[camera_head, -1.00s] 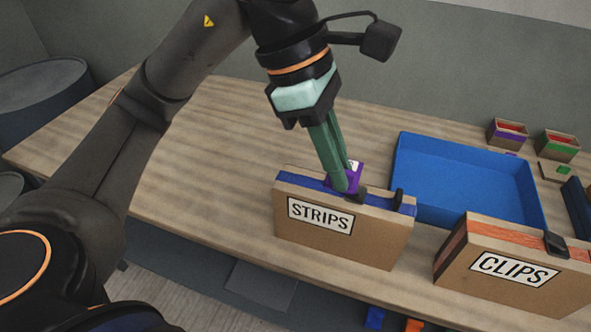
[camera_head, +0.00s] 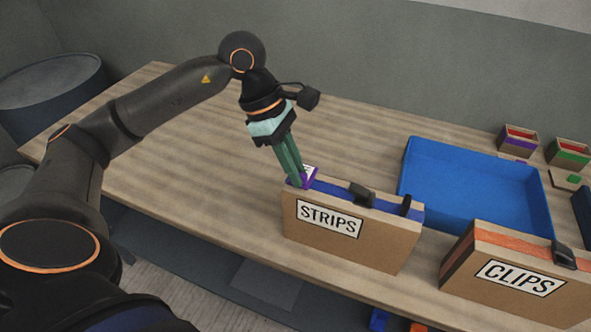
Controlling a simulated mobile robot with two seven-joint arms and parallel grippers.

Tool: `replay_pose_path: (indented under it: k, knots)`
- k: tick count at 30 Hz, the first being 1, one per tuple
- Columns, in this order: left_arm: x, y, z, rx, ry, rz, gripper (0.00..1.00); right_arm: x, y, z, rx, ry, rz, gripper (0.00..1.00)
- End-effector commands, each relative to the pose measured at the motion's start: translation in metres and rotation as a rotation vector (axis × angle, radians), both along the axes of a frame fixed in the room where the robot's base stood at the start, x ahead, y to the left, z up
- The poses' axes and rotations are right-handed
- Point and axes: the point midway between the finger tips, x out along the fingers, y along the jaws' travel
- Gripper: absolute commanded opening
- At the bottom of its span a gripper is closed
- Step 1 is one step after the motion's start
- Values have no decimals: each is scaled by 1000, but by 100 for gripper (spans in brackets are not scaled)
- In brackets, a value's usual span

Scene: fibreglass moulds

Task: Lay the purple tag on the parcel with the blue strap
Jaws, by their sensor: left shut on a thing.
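The parcel with the blue strap (camera_head: 340,240) is a cardboard box labelled STRIPS, standing upright near the table's front edge. Its blue strap (camera_head: 335,192) runs along the top, with a black buckle (camera_head: 362,195) on it. My left gripper (camera_head: 298,183) points down at the left end of the parcel's top. It is shut on the purple tag (camera_head: 309,177), which has a white patch and is partly hidden by the green fingers. The tag is at or just above the strap; I cannot tell whether it touches. My right gripper is not in view.
A cardboard parcel labelled CLIPS (camera_head: 500,290) with an orange strap stands to the right. A blue tray (camera_head: 470,190) lies behind. Small boxes with a purple band (camera_head: 518,143) and a green band (camera_head: 568,153) stand at the back right. The table's left (camera_head: 180,170) is clear.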

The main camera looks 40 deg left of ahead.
Motion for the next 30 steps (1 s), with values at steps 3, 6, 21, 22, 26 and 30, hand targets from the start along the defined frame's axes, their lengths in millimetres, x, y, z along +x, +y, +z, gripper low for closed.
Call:
replay_pose_path:
  k: [3,6,21,22,26,30]
  knots:
    - [0,0,-9,0,0,1,0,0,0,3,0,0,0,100]
    - [0,0,-11,0,-2,0,0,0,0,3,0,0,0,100]
    - [0,0,-14,-1,-2,1,32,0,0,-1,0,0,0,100]
    - [0,0,-14,-1,-2,1,36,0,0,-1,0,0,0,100]
    - [0,0,-14,-1,-2,1,42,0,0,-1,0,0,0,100]
    - [0,0,-14,-1,-2,1,42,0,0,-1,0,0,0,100]
